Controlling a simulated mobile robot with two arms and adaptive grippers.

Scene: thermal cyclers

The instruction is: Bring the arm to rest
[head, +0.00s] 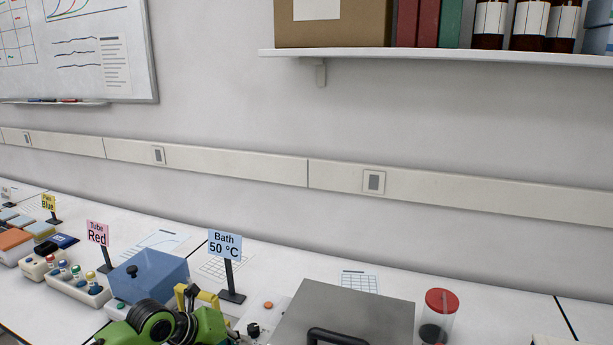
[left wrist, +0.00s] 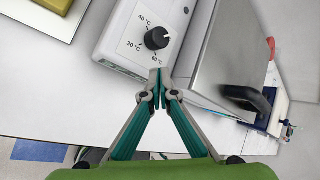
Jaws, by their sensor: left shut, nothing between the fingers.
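My left arm's green links (head: 165,328) show at the bottom of the head view, in front of the blue-lidded box. My left gripper (left wrist: 160,80) shows in the left wrist view. Its fingers are shut with the tips together and nothing between them. The bath's grey metal lid (left wrist: 215,60) is beside the fingers on the right. My right gripper is not in view.
In the head view, the bath's lid (head: 350,305) lies right of the "Bath 50 °C" sign (head: 226,246). A blue-lidded box (head: 150,273), a tube rack (head: 78,289) and a "Tube Red" sign (head: 98,233) are left. A red-capped jar (head: 440,312) stands right. A shelf (head: 440,54) hangs above.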

